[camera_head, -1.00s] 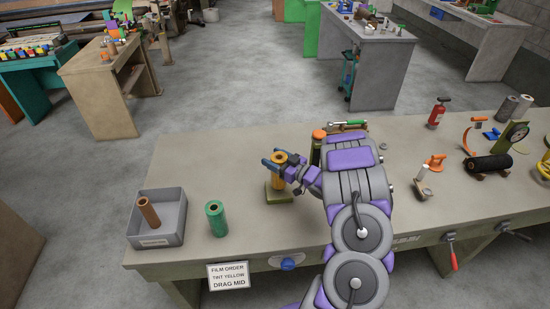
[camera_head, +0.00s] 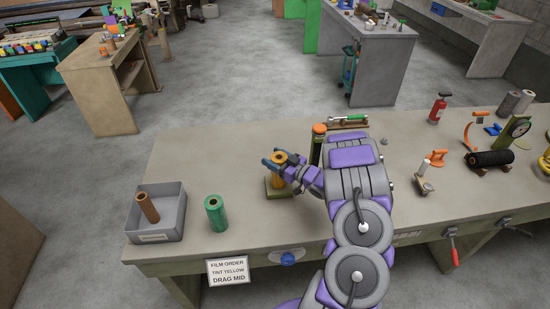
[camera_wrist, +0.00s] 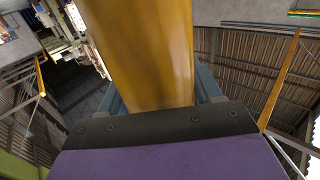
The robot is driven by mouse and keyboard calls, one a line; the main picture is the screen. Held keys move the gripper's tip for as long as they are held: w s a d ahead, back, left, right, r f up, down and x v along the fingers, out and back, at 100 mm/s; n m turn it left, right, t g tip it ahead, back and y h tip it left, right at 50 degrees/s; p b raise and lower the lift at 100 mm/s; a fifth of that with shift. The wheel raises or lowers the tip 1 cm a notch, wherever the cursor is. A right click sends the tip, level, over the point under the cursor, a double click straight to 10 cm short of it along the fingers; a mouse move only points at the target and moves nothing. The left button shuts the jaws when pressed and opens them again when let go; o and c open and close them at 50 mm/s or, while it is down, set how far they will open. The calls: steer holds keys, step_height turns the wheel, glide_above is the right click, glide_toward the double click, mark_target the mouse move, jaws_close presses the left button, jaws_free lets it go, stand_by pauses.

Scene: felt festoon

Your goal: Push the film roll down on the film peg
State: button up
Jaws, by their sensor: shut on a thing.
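A yellow film roll (camera_head: 281,160) stands upright over a square olive base (camera_head: 275,194) on the workbench. My gripper (camera_head: 278,160) comes in from the right with its blue fingers on either side of the roll and is shut on it. In the wrist view the yellow roll (camera_wrist: 145,50) fills the middle, between the fingers. The film peg is hidden inside the roll. I cannot tell how far down the roll sits on it.
A green roll (camera_head: 216,213) stands left of the base. A grey tray (camera_head: 173,221) holding a brown roll (camera_head: 147,207) is at the far left. A sign (camera_head: 228,271) hangs at the bench's front edge. A black roller (camera_head: 489,159) and tools stand to the right.

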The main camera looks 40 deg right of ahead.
steer(key=shift+f, duration=0.15)
steer(key=o, duration=1.6)
steer(key=shift+s, duration=0.1)
steer(key=s+d, duration=0.1)
steer(key=s, duration=0.4)
steer(key=s+d, duration=0.1)
steer(key=s, duration=0.5)
steer(key=s+d+p, duration=0.1)
steer(key=s, duration=0.4)
steer(key=shift+s+d+f, duration=0.1)
steer(key=shift+s+d, duration=0.1)
steer(key=shift+s, duration=0.2)
